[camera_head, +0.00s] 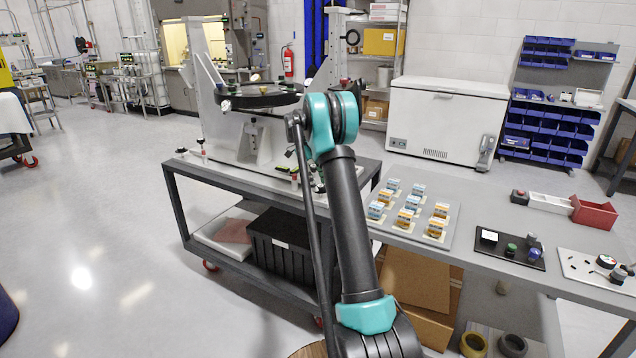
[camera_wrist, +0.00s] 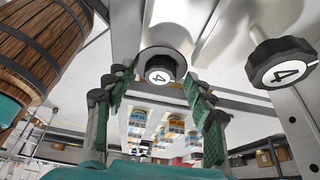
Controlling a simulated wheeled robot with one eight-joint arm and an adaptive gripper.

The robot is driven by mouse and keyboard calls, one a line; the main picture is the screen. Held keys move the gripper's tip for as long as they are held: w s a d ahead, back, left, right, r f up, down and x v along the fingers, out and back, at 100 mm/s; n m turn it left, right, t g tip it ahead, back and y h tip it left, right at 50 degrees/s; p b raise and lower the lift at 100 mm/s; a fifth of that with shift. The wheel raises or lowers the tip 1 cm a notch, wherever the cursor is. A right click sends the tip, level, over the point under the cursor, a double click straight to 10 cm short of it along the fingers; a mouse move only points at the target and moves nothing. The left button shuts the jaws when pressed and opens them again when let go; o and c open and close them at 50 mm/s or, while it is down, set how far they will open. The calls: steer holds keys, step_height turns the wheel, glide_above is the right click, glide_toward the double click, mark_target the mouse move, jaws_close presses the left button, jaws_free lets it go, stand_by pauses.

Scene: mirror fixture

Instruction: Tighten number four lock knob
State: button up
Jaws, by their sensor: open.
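A second black knob marked 4 (camera_wrist: 282,64) is at the right, outside the fingers, on a metal part. In the head view the mirror fixture (camera_head: 222,140) stands on a grey cart, with a dark round plate (camera_head: 262,98) on it. My arm covers part of the fixture, and my gripper is hidden there.
The cart (camera_head: 205,176) adjoins a grey workbench with a tray of several small boxes (camera_head: 407,214). A black bin (camera_head: 284,242) sits on its lower shelf. A wooden barrel (camera_wrist: 40,50) is at the left in the wrist view. Open floor (camera_head: 90,230) lies left.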

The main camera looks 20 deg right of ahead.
steer(key=v, duration=1.2)
steer(key=shift+s+d, duration=0.1)
steer(key=s+a+f+n+t+y, duration=0.1)
steer(key=s+a+f+n+t, duration=0.1)
steer(key=s+f+n, duration=0.3)
steer(key=s+a+f+n+t+y, duration=0.1)
steer(key=s+f+n, duration=0.5)
steer(key=s+n, duration=0.7)
steer(key=s+a+f+n+t+y, duration=0.1)
steer(key=s+a+f+n+t, duration=0.3)
steer(key=s, duration=2.5)
step_height(320, 180, down, 2)
steer(key=n, duration=0.4)
steer(key=shift+f+n, duration=0.15)
steer(key=shift+n, duration=0.25)
